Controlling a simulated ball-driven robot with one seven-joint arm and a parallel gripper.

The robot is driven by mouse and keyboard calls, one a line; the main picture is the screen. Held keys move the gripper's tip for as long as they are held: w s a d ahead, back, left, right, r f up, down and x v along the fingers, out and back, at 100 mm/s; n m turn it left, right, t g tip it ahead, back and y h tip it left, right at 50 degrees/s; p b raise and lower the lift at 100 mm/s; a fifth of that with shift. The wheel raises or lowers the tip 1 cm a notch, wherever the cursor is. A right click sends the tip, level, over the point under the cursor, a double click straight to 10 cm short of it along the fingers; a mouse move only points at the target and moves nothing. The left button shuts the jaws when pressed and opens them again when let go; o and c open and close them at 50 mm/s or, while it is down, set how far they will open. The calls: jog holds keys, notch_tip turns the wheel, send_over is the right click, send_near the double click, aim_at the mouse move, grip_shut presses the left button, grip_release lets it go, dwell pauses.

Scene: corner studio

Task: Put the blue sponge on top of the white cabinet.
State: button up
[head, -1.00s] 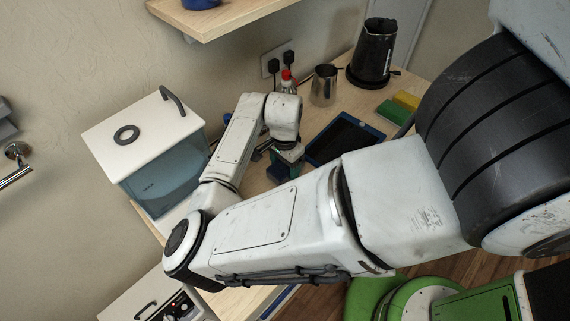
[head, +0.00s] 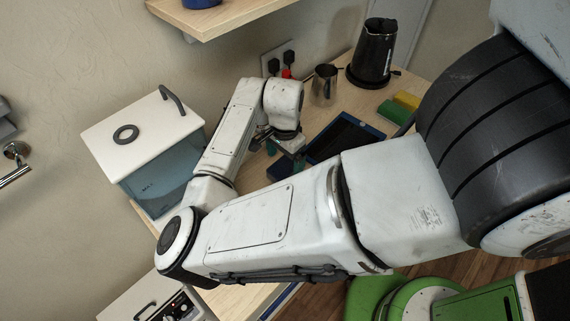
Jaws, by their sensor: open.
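My gripper (head: 285,152) points down over the wooden table, with its fingers apart and nothing visible between them. A small dark blue block (head: 284,170), which looks like the blue sponge, lies on the table just below the fingers, partly hidden by them. I cannot tell whether they touch it. No piece is clearly recognisable as a white cabinet. A white-topped unit (head: 133,293) with a dark handle and a front with knobs stands low at the lower left, partly hidden by my arm.
A blue clear-walled box (head: 155,183) with a white lid stands at the left. A dark tray (head: 345,138) lies right of my gripper. Behind are a metal jug (head: 325,82), a black kettle (head: 373,55), a green sponge (head: 393,111) and a yellow sponge (head: 407,99). A shelf (head: 215,18) overhangs.

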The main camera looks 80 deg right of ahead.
aim_at(285, 165)
notch_tip(285, 165, up, 8)
jog(key=shift+r, duration=0.2)
dwell(1.3)
